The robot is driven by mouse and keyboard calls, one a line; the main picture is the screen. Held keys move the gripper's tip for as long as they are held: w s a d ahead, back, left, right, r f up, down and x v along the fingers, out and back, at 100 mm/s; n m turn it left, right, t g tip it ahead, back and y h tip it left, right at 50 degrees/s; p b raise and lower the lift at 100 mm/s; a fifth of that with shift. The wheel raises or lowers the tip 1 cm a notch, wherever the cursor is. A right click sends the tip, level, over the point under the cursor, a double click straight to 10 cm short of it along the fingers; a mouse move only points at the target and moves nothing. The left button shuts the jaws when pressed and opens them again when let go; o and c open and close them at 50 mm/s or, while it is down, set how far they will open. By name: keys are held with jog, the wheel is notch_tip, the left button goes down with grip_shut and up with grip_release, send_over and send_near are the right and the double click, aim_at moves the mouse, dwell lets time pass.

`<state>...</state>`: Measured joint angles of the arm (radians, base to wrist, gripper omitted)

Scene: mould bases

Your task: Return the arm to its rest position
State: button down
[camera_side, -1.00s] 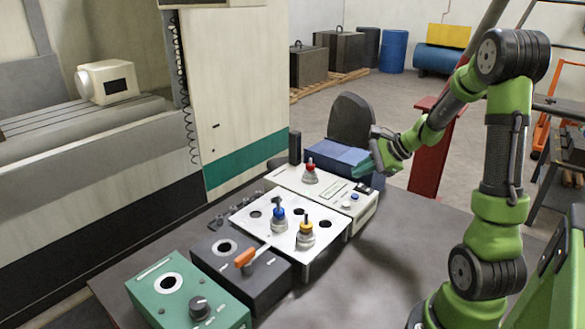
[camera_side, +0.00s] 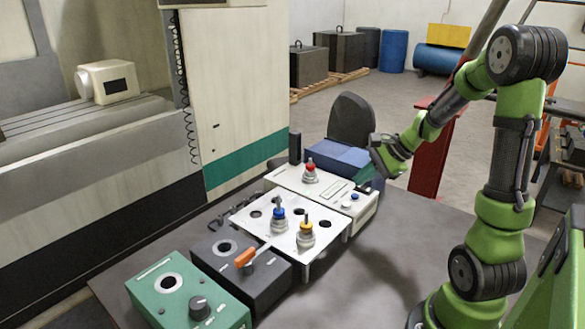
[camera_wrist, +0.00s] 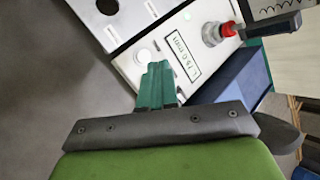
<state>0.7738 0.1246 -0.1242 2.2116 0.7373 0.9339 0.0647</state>
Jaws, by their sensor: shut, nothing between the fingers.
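My gripper (camera_side: 371,172) is in the air at the back right of the table, near the right end of the white box (camera_side: 360,205). Its green fingers (camera_wrist: 157,85) are together and empty in the wrist view, in front of the white box (camera_wrist: 150,60) there. A red-collared holder (camera_side: 310,172) stands upright on the white box; it also shows in the wrist view (camera_wrist: 228,29). The arm is bent, with its elbow high at the right.
A pale plate (camera_side: 262,232) with holes carries blue (camera_side: 279,215) and yellow (camera_side: 306,230) holders. A black box (camera_side: 222,262) with an orange-handled tool (camera_side: 245,257) and a green box (camera_side: 180,296) stand in front. A blue box (camera_side: 345,156) lies behind. The table's right side (camera_side: 400,250) is clear.

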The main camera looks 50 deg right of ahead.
jog(key=s+a+r+n, duration=0.2)
jog(key=a+r+n, duration=0.1)
jog(key=a+n, duration=0.3)
jog(key=s+a+r+n, duration=0.3)
jog(key=a+n, duration=0.3)
jog(key=a, duration=0.3)
jog(key=s+a+r+n, duration=0.3)
jog(key=a+n, duration=0.3)
jog(key=a, duration=0.2)
jog(key=shift+a+r, duration=0.3)
jog(key=shift+r, duration=0.45)
jog(key=shift+w, duration=0.1)
